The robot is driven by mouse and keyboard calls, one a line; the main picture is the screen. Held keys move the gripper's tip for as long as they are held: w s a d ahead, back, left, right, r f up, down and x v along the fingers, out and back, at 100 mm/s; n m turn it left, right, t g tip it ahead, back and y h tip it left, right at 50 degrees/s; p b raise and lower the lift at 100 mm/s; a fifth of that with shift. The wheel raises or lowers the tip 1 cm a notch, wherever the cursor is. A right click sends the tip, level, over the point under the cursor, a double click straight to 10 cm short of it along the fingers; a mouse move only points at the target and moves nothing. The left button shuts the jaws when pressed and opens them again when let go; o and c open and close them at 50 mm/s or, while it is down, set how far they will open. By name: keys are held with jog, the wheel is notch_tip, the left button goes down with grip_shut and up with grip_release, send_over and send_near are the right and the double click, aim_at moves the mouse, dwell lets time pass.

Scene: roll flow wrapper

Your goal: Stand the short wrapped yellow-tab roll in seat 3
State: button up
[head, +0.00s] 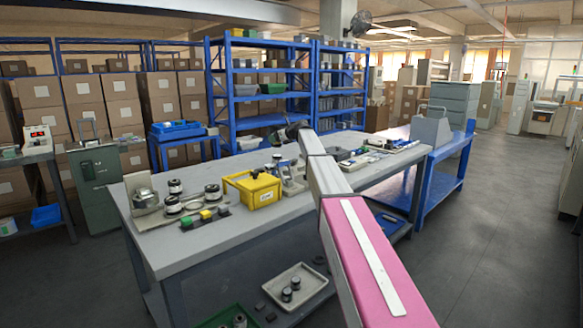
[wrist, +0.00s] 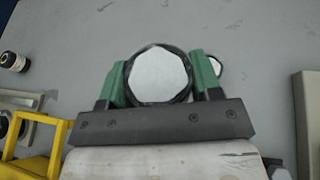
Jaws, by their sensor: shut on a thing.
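In the wrist view my gripper (wrist: 160,85) has its green fingers closed on either side of a round roll (wrist: 160,75) with a white, many-sided end face and a dark rim. I look straight at this end; its side and any yellow tab are hidden. In the head view my gripper is small at the far end of my arm, over the grey bench, and the held roll cannot be made out. No seat number is readable. A dark strip with green and yellow blocks (head: 206,216) lies at the bench's front left.
Several dark-and-white rolls (head: 173,204) stand on the left of the grey bench (head: 185,250). A yellow bin (head: 252,190) stands near the middle. A small round white-topped thing (wrist: 216,65) shows behind the right finger. A separate roll (wrist: 14,61) is at the left.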

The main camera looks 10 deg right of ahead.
jog(key=s+d+f, duration=0.1)
jog(key=d+f, duration=0.1)
jog(key=d, duration=0.1)
jog(key=s+d+f, duration=0.2)
jog(key=d, duration=0.2)
jog(key=s+d+f, duration=0.1)
jog(key=d+f, duration=0.1)
jog(key=d, duration=0.1)
jog(key=shift+s+d+f, duration=0.2)
jog(key=shift+f, duration=2.2)
jog(key=shift+f, duration=0.15)
jog(key=o, duration=1.1)
jog(key=shift+s+d+r, duration=0.2)
jog(key=shift+d+r, duration=0.05)
jog(key=shift+r, duration=0.05)
jog(key=v, duration=1.1)
jog(key=shift+s+d, duration=0.1)
jog(key=shift+d, duration=0.05)
